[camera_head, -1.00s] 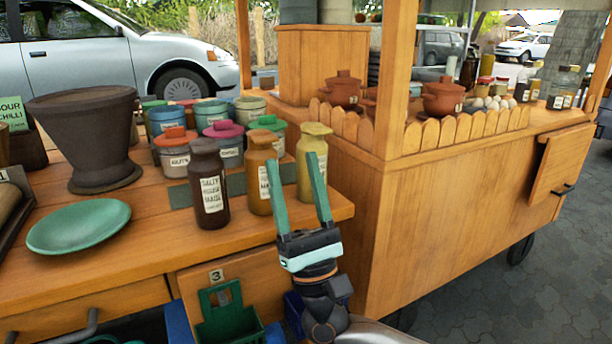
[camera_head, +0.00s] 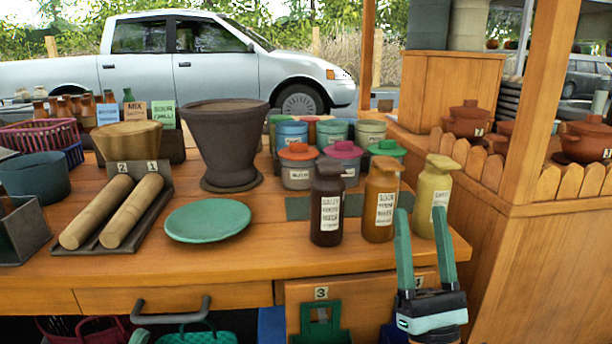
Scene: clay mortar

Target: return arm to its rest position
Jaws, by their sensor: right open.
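My right gripper (camera_head: 422,225) is in the lower right of the head view, in front of the table's right front corner. Its two green fingers point up and stand apart, with nothing held between them. The fingers overlap the lower part of the yellow bottle (camera_head: 434,190) in the picture; I cannot tell whether they touch it. A brown mortar (camera_head: 225,140) stands upright on the wooden table (camera_head: 270,262). My left gripper is not in view.
A dark bottle (camera_head: 326,200) and an orange bottle (camera_head: 381,198) stand by the yellow one. A green plate (camera_head: 207,220) and two wooden rollers (camera_head: 132,210) lie to the left. Lidded jars (camera_head: 298,170) stand behind. A wooden counter (camera_head: 540,260) rises at right.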

